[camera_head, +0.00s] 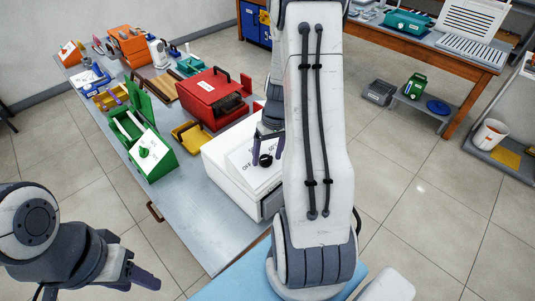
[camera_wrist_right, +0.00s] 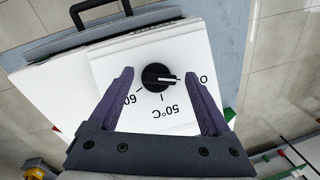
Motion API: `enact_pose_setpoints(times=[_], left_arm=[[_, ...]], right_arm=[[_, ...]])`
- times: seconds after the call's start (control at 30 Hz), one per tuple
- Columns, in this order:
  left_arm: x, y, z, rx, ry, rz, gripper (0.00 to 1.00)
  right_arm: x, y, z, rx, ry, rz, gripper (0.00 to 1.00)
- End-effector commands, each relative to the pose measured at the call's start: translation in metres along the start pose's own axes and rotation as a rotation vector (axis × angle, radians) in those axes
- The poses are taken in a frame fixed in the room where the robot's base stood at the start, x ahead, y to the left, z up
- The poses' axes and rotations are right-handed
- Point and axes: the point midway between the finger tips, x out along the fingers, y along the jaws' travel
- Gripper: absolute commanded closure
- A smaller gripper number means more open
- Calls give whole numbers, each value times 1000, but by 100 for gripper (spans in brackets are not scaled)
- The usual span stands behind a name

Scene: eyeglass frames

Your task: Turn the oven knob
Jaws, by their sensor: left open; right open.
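The white oven (camera_head: 228,158) stands on the near end of the long workbench, partly hidden behind my right arm. Its black knob (camera_head: 266,160) is on a sloped white panel marked with OFF and temperature figures. In the right wrist view the knob (camera_wrist_right: 158,77) lies between and slightly beyond the two purple fingers of my right gripper (camera_wrist_right: 160,95), which is open with a gap on both sides. The knob's white pointer line faces right in that view, towards a partly cut-off marking. My left gripper (camera_head: 143,282) is open and empty at the lower left, well away from the oven.
A green box (camera_head: 157,163), a yellow tray (camera_head: 190,135) and a red case (camera_head: 206,97) stand on the workbench (camera_head: 196,220) to the left of and behind the oven. The bench's near end is bare. A second table with a teal box (camera_head: 408,23) stands at the upper right.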

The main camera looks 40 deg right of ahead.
Motion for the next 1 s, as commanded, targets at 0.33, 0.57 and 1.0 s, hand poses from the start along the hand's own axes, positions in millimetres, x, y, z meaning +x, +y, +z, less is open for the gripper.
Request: enact_pose_setpoints(times=[0.33,0.57,1.0], left_arm=[[0,0,0,0,0,0,50],[2,0,0,0,0,0,50],[13,-1,1,1,0,0,50]], right_arm=[[0,0,0,1,0,0,100],[0,1,0,36,1,-16,100],[0,4,-1,327,2,-149,100]])
